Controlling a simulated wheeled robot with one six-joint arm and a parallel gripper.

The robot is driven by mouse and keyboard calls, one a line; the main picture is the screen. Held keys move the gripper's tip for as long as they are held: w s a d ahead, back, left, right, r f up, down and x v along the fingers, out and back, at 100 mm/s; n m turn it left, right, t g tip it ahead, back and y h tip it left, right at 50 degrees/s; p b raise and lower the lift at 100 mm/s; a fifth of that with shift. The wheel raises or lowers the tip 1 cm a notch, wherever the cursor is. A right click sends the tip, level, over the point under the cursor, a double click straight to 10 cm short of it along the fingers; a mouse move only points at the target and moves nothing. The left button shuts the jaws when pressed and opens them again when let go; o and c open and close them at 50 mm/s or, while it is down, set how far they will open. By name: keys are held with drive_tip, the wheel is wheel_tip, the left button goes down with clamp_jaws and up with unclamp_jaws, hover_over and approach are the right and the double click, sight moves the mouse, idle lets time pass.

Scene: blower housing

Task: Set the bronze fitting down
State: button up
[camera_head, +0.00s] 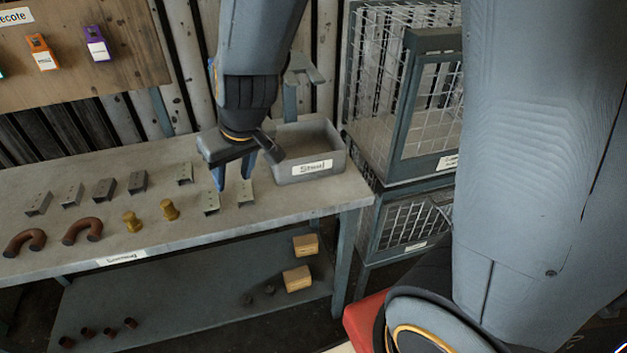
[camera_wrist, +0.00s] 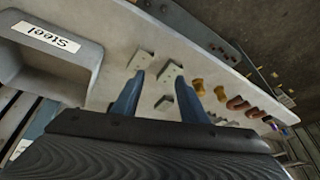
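Two bronze fittings stand upright side by side on the grey bench top, the left one (camera_head: 131,222) and the right one (camera_head: 169,210). In the wrist view they show just right of the right finger, one nearer (camera_wrist: 198,87) and one farther (camera_wrist: 221,94). My gripper (camera_head: 232,182) is open, with its blue fingers pointing down over the bench, to the right of both fittings. In the wrist view nothing shows held between the fingers (camera_wrist: 158,100). Small grey brackets (camera_head: 246,193) are near and below the fingertips.
A grey bin labelled "Steel" (camera_head: 335,160) stands at the bench's right end. Several grey brackets (camera_head: 104,188) and two brown curved pipes (camera_head: 82,231) lie to the left. Wooden blocks (camera_head: 297,278) are on the lower shelf. A wire cage (camera_head: 420,110) stands right of the bench.

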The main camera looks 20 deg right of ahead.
drive_tip(key=s+d+m+g+h, duration=0.1)
drive_tip(key=s+d, duration=0.3)
drive_tip(key=d, duration=0.4)
drive_tip(key=s+d+m+g+h, duration=0.1)
drive_tip(key=s+d+m, duration=0.1)
drive_tip(key=s+d, duration=0.2)
drive_tip(key=d, duration=0.3)
drive_tip(key=shift+s+d+f+m, duration=0.2)
drive_tip(key=shift+d+f+m, duration=0.1)
drive_tip(key=shift+d, duration=0.1)
drive_tip(key=shift+f+g+b, duration=0.4)
drive_tip(key=shift+f+b, duration=0.9)
drive_tip(key=shift+f, duration=0.1)
